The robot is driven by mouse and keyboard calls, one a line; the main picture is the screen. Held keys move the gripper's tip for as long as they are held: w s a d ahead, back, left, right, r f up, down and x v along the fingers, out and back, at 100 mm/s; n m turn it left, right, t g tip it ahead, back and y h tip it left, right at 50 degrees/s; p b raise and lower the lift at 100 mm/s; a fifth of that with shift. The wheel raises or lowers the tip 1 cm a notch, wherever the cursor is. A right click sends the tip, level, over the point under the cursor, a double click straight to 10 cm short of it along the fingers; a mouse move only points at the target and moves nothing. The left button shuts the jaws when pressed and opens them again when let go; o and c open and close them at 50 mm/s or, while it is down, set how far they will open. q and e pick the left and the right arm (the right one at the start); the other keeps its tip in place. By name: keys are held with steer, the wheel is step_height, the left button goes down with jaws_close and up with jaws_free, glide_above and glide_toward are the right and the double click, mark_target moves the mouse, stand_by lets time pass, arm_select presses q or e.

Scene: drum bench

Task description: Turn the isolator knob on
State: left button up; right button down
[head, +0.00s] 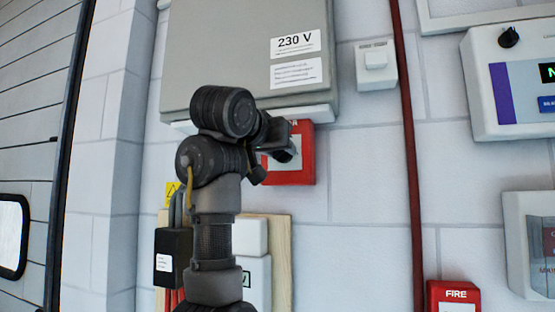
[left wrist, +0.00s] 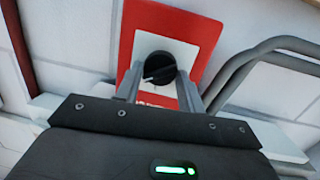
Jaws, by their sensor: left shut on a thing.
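The isolator knob (left wrist: 159,68) is a round black knob on a white plate with a red surround (left wrist: 205,32), seen in the left wrist view. In the head view the red box (head: 307,155) is on the wall below the grey cabinet, and my arm hides part of it. My left gripper (left wrist: 160,85) is at the knob, with one finger on each side of it, shut on it. In the head view the left gripper (head: 283,147) reaches the box from the left. My right gripper is in neither view.
A grey cabinet (head: 225,50) marked 230 V hangs just above. A red pipe (head: 408,130) runs down the wall to the right. A white switch (head: 376,65), a control panel (head: 490,90) and a red FIRE box (head: 453,297) are further right.

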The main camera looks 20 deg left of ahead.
arm_select(q)
steer(key=m+y+b, duration=0.1)
steer(key=m+b, duration=0.2)
steer(key=m, duration=0.3)
steer(key=shift+d, duration=0.2)
steer(key=shift+y, duration=0.4)
steer(key=o, duration=1)
steer(key=shift+c, duration=0.2)
steer(key=shift+d, duration=0.1)
